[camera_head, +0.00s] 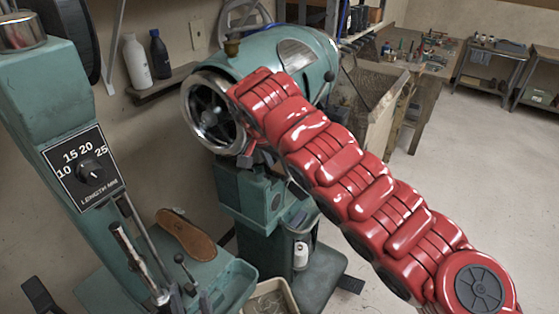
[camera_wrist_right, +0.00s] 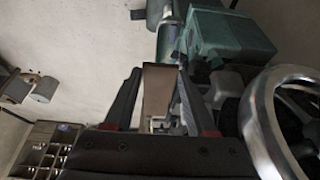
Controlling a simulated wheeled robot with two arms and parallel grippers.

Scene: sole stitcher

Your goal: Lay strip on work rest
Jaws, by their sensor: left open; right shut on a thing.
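My right arm reaches in from the lower right in the head view, and its far end is at the handwheel (camera_head: 208,115) of the teal machine (camera_head: 285,70). The right gripper is mostly hidden there behind the arm. In the right wrist view, my right gripper (camera_wrist_right: 160,88) is shut on a tan-brown strip (camera_wrist_right: 157,85) that stands out between its two dark fingers. The handwheel also shows close on the right of that view (camera_wrist_right: 262,125). I cannot make out the work rest for certain. My left gripper is not in view.
A second teal machine (camera_head: 50,100) with a length dial (camera_head: 88,170) stands at the left, with a brown sole (camera_head: 186,236) on its table. A shelf (camera_head: 160,84) with bottles is on the wall. A bin (camera_head: 270,297) sits below. Open floor lies at the right.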

